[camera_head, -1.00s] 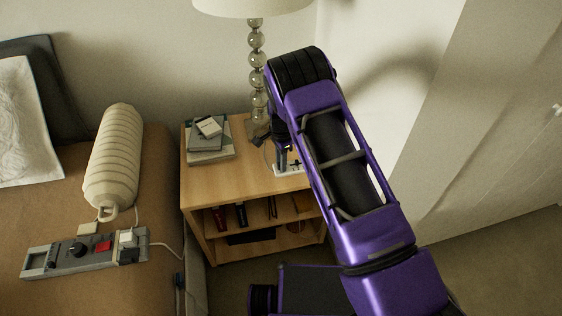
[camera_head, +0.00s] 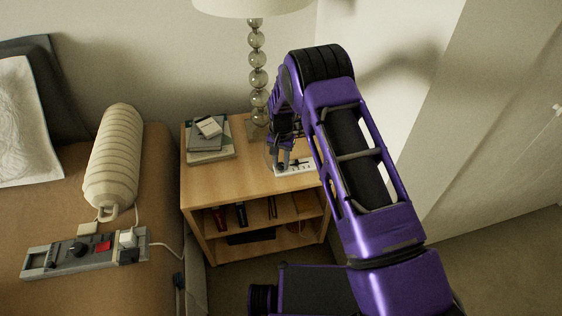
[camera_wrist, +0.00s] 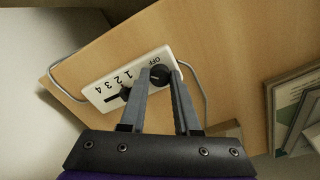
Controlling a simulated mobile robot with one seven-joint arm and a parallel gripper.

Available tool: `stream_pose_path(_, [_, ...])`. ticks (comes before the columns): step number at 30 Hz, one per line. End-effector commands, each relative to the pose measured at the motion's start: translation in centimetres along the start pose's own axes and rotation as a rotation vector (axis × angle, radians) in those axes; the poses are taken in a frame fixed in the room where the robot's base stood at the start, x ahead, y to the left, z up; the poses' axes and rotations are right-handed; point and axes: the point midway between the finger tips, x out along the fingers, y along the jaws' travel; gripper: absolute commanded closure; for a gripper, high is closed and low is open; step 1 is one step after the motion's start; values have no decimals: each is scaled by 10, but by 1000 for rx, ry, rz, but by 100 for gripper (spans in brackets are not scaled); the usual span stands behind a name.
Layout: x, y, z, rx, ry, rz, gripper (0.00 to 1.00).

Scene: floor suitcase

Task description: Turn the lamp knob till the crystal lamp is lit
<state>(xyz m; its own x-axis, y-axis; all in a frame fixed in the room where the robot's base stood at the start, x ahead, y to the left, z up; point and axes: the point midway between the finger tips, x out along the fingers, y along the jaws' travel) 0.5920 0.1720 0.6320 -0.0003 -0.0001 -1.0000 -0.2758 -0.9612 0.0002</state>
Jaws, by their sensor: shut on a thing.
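The crystal lamp (camera_head: 257,78) has a stem of stacked glass balls and a cream shade (camera_head: 252,5), cut off by the top of the head view. The shade shows no clear glow. A white control box (camera_head: 296,168) lies on the nightstand in front of it. In the wrist view the box (camera_wrist: 110,89) is marked OFF, 1, 2, 3, 4. A round black lamp knob (camera_wrist: 158,76) sits at its OFF end, with a second black control (camera_wrist: 124,93) beside it. My gripper (camera_wrist: 161,73) is shut on the round knob, one finger on each side.
The wooden nightstand (camera_head: 208,182) also bears books (camera_head: 211,146) at its left. A wall stands close behind the nightstand.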

Motion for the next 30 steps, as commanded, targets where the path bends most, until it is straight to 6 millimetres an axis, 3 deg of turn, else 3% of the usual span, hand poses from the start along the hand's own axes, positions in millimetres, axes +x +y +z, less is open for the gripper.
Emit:
stream_pose_path(18, [-1,0,0,-552,1,-1,100])
stream_pose_path(30, [-1,0,0,-740,1,-1,100])
